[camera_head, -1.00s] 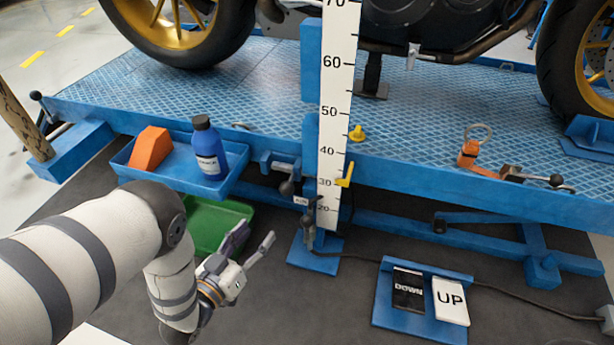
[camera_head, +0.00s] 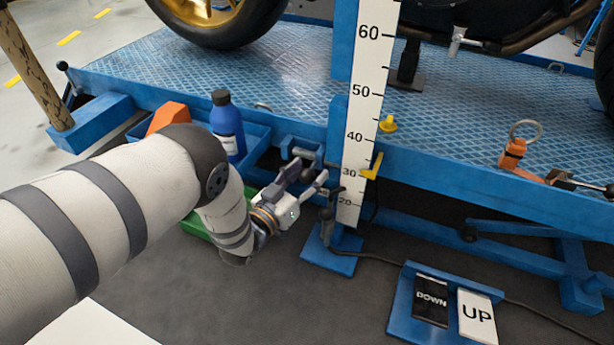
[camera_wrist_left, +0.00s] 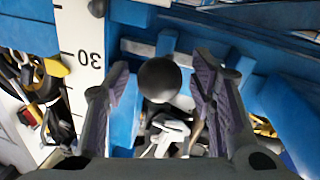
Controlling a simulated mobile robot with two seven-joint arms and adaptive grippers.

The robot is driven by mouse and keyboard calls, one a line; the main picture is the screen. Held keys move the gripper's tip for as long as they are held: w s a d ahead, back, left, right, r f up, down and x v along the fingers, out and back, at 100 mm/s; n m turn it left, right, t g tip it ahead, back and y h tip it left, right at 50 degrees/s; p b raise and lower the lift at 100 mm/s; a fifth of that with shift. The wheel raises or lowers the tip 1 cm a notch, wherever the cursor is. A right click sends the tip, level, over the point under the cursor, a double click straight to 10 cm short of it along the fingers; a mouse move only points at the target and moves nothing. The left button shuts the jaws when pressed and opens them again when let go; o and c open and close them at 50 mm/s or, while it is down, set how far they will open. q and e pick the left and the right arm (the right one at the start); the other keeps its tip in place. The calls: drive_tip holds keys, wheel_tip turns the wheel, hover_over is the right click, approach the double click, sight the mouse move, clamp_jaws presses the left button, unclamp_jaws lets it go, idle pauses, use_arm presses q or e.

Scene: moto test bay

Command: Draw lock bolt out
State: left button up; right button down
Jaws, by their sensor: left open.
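The lock bolt (camera_head: 303,153) is a grey rod in a blue bracket on the lift's front edge, just left of the height scale. My left gripper (camera_head: 312,172) is open just in front of the bracket, its fingers pointing at it. In the left wrist view the bolt's round black knob (camera_wrist_left: 159,79) shows between the two spread fingers, with a gap on each side. I cannot tell how deep the knob sits between them. In the head view the gripper hides the knob. My right gripper is not in view.
The white height scale (camera_head: 369,100) with a yellow pointer (camera_head: 373,167) stands close right of the gripper. A blue tray (camera_head: 258,137) holds a blue bottle (camera_head: 227,128) and an orange block (camera_head: 167,116). The DOWN/UP pedals (camera_head: 452,308) lie on the floor, lower right.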

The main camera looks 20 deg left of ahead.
use_arm(q)
clamp_jaws()
drive_tip(key=shift+a, duration=2.65)
unclamp_jaws()
drive_tip(key=shift+a, duration=0.15)
drive_tip(key=v, duration=1.2)
